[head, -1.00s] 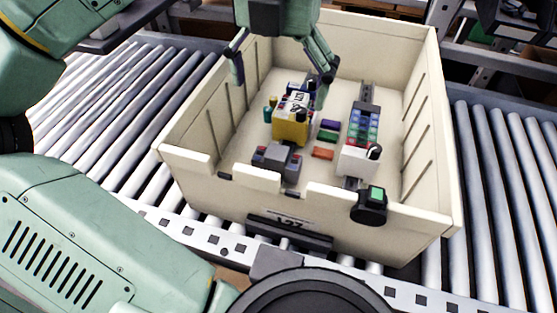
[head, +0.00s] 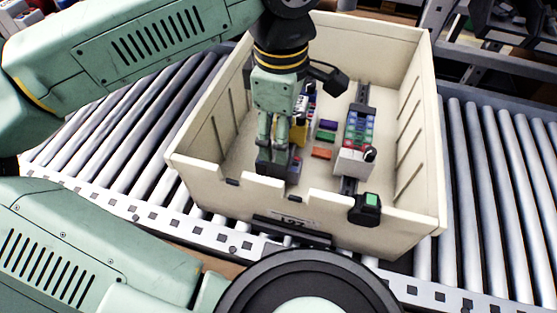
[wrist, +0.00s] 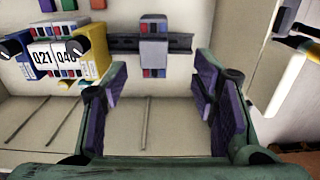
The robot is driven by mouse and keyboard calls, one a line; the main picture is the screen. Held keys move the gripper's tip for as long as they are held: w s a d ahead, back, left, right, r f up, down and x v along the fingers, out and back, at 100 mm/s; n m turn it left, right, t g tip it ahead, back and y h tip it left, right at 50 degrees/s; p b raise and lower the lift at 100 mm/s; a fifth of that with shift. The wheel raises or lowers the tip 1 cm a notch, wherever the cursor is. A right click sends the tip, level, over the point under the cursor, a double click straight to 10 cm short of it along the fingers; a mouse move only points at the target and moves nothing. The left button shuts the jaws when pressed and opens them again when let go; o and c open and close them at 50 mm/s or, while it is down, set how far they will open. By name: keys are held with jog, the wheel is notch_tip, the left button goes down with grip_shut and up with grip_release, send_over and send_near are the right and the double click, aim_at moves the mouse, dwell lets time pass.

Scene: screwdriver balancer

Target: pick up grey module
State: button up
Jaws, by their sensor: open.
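The grey module (wrist: 153,48) has small red and blue squares at both ends and sits on a dark rail (wrist: 122,43) inside the cream box. In the wrist view it lies just beyond my fingertips, roughly between their lines. My gripper (wrist: 160,88) is open, with purple-padded fingers apart and nothing between them. In the head view my gripper (head: 273,158) is down in the near left part of the box, hiding most of the grey module (head: 294,166). Contact cannot be told.
A yellow module (wrist: 88,52) with white number labels stands beside the grey one. The cream box (head: 408,215) has a notched front wall. A white module (head: 350,163) is on another rail to the right, with small coloured blocks (head: 322,153) between.

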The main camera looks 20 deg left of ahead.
jog(key=shift+w+a+f+p, duration=0.15)
jog(key=shift+f+p, duration=0.15)
jog(key=shift+f, duration=1)
jog(key=shift+w+f+p, duration=0.15)
jog(key=shift+f+p, duration=0.1)
jog(key=shift+f, duration=1)
jog(key=shift+w+a+f+p, duration=0.15)
jog(key=shift+f+p, duration=0.15)
jog(key=shift+f, duration=1)
jog(key=shift+d, duration=0.1)
grip_shut()
